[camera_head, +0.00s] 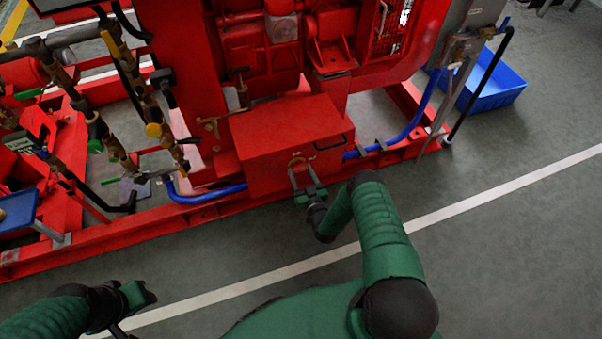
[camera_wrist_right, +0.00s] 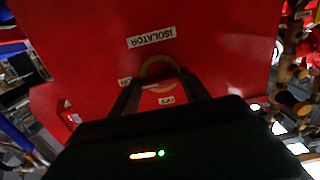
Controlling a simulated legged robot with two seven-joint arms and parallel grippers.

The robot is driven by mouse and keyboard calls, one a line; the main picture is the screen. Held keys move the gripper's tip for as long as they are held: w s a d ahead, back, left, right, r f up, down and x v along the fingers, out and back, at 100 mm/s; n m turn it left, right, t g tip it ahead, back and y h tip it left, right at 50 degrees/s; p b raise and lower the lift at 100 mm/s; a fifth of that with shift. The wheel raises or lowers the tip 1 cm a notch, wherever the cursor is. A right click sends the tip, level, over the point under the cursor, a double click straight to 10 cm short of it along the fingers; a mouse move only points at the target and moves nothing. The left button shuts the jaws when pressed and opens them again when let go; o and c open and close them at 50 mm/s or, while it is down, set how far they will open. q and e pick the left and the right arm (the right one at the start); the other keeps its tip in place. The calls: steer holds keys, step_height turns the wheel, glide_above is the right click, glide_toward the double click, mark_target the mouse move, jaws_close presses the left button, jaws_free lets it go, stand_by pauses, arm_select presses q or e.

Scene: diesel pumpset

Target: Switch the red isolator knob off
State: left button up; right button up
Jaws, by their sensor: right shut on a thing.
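The isolator knob (camera_head: 297,162) is on the front face of a red box on the pumpset. In the right wrist view its yellowish round plate (camera_wrist_right: 159,62) shows between my fingers, and the red knob itself is mostly hidden. A white label (camera_wrist_right: 151,37) reading ISOLATOR appears upside down beside it, with smaller labels around the plate. My right gripper (camera_head: 308,185) reaches the box face with its fingers on either side of the knob, shut on it. My left gripper (camera_head: 137,296) is low at the left, away from the box; its fingers are not clear.
The red box (camera_head: 287,129) sits on the red base frame. Blue hoses (camera_head: 207,197) run on both sides. Valves and pipes (camera_head: 113,150) crowd the left. A blue crate (camera_head: 493,87) stands on the floor at the upper right. The grey floor in front is clear.

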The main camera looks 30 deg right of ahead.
steer(key=shift+n, duration=0.4)
steer(key=shift+s+a+f+n+p, duration=0.1)
steer(key=shift+n+p, duration=0.1)
steer(key=shift+n, duration=4)
steer(key=shift+f+n+p, duration=0.1)
steer(key=shift+n+p, duration=0.1)
steer(key=shift+n, duration=4)
steer(key=o, duration=1.3)
steer(key=shift+o, duration=0.4)
steer(key=shift+r, duration=0.15)
